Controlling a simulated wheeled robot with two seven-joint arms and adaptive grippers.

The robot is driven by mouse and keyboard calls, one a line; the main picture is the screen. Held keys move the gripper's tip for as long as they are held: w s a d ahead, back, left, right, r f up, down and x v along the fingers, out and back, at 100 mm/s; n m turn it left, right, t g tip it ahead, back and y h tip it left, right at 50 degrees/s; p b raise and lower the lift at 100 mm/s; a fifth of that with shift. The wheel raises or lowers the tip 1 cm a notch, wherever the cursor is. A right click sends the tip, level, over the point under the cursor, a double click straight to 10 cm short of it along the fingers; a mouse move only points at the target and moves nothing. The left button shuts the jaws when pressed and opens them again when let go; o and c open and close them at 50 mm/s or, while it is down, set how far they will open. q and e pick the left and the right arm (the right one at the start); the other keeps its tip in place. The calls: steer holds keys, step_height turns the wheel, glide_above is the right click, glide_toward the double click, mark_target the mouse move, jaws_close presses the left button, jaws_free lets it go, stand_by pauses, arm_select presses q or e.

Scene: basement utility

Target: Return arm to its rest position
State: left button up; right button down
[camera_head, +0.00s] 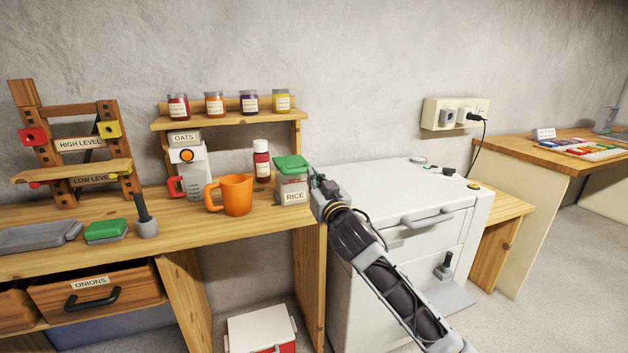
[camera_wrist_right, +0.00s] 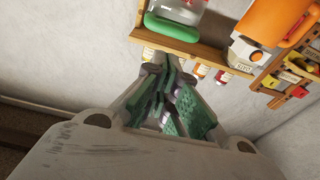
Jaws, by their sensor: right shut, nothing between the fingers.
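My right arm reaches in from the lower right of the head view. Its gripper (camera_head: 322,190) is just right of the rice container (camera_head: 293,182), near the table's right end. In the right wrist view the gripper (camera_wrist_right: 160,75) is shut with nothing between its fingers. The rice container has a green lid, which also shows in the wrist view (camera_wrist_right: 172,27). In the head view I cannot tell whether the gripper touches the container. My left gripper is not in view.
A shelf (camera_head: 225,119) with several jars is behind. A white cabinet (camera_head: 385,200) stands close on the right, beneath my arm. A red and white box (camera_head: 262,328) sits below.

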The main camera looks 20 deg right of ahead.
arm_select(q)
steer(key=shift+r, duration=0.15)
